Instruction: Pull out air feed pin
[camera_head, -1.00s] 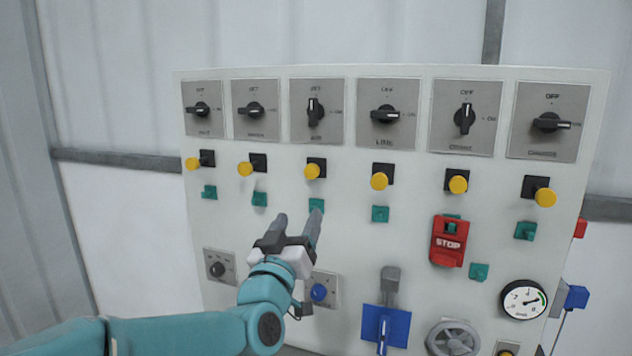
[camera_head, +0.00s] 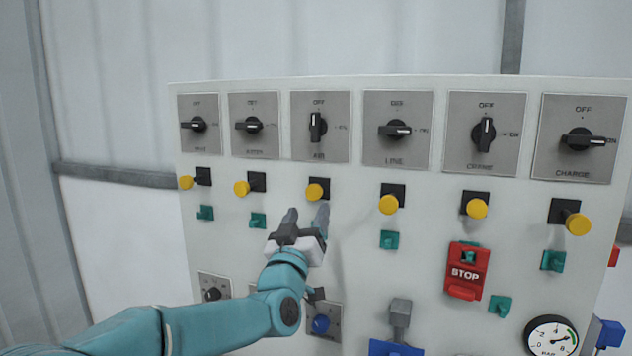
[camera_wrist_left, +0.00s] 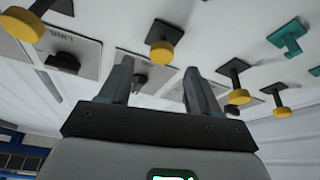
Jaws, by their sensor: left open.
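The air feed pin appears to be the yellow-headed pin (camera_head: 314,192) on a black square block, straight below the AIR switch (camera_head: 318,126). My left gripper (camera_head: 306,217) is open and empty, its fingers pointing up just below that yellow head. The gap in depth between the fingers and the pin is hard to judge. In the left wrist view, my left gripper (camera_wrist_left: 158,85) has its fingers spread, with a yellow pin head (camera_wrist_left: 162,52) beyond and between them. The panel area just below the pin is hidden by the gripper. My right gripper is not in view.
Similar yellow pins stand on both sides, such as the one under LINE (camera_head: 389,204). Green tabs (camera_head: 390,240) sit below them.

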